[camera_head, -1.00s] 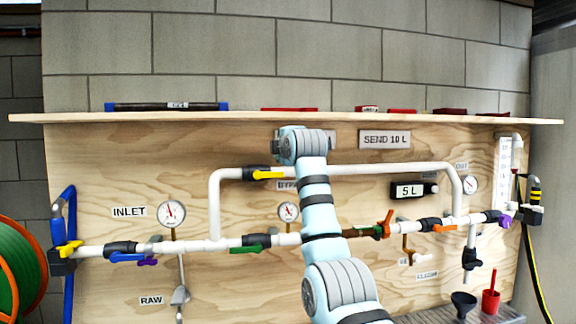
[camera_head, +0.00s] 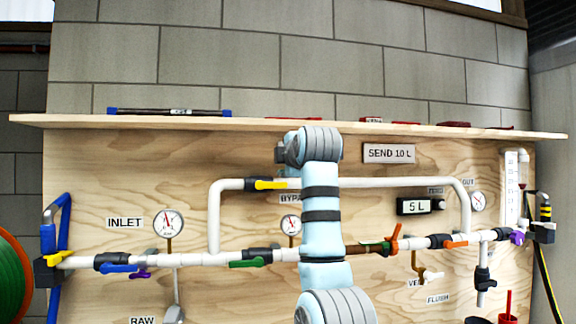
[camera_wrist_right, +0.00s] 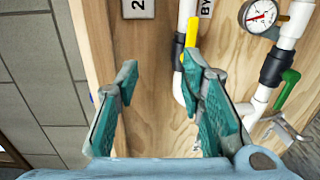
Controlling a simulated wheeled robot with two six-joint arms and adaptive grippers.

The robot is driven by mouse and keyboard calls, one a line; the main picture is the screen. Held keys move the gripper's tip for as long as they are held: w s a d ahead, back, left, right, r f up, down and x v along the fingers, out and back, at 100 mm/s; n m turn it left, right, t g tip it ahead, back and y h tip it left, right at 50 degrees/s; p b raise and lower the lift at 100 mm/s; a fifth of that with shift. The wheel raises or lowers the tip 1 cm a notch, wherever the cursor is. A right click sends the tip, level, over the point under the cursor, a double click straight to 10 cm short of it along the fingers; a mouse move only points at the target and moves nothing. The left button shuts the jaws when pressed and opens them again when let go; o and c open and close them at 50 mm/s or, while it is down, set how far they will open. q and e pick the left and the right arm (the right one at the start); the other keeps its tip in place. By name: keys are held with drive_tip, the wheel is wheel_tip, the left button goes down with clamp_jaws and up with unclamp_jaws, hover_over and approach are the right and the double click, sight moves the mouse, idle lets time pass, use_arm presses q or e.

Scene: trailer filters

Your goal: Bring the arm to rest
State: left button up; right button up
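My arm (camera_head: 320,220) rises in the middle of the head view, in front of the plywood panel, and hides part of the piping. No gripper shows in the head view. In the right wrist view my right gripper (camera_wrist_right: 165,98) is open, its two teal-padded fingers apart with nothing between them. The plywood panel (camera_wrist_right: 150,60) lies beyond the fingers. A yellow valve handle (camera_wrist_right: 191,35) shows just past the right finger; I cannot tell whether they touch. My left gripper is out of view.
White pipes (camera_head: 390,183) with coloured valve handles run across the panel. A gauge (camera_head: 168,223), a "5 L" display (camera_head: 418,206) and a "SEND 10 L" sign (camera_head: 388,153) are mounted there. A shelf (camera_head: 260,125) juts out above. A green hose reel (camera_head: 12,285) stands at the left.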

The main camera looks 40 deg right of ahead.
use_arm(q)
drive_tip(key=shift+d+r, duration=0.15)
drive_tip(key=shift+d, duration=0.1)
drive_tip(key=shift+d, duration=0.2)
